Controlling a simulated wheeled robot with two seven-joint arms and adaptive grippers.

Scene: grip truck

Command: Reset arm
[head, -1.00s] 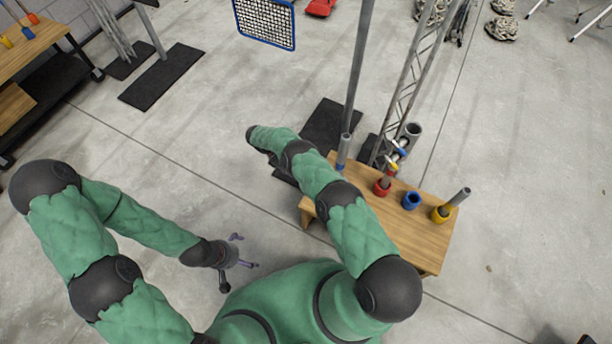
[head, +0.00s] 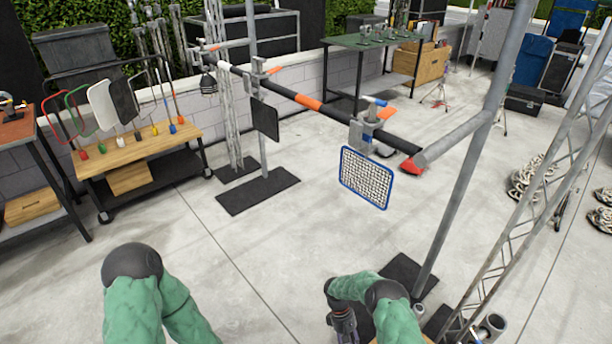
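My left arm (head: 180,308) shows green sleeve and a dark joint at the bottom left of the head view. Its gripper is below the picture's edge. My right arm (head: 400,325) is bent at the bottom, right of the middle. A dark part that looks like my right gripper (head: 343,322) hangs down beside its forearm at the bottom edge. Its fingertips are cut off, so I cannot tell whether it is open or shut. No object shows in it.
A metal stand (head: 464,165) and a lattice truss (head: 540,200) rise close to my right arm. A blue-framed mesh panel (head: 366,178) hangs from a black-and-orange bar (head: 310,103) ahead. A wooden cart (head: 150,148) stands at left.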

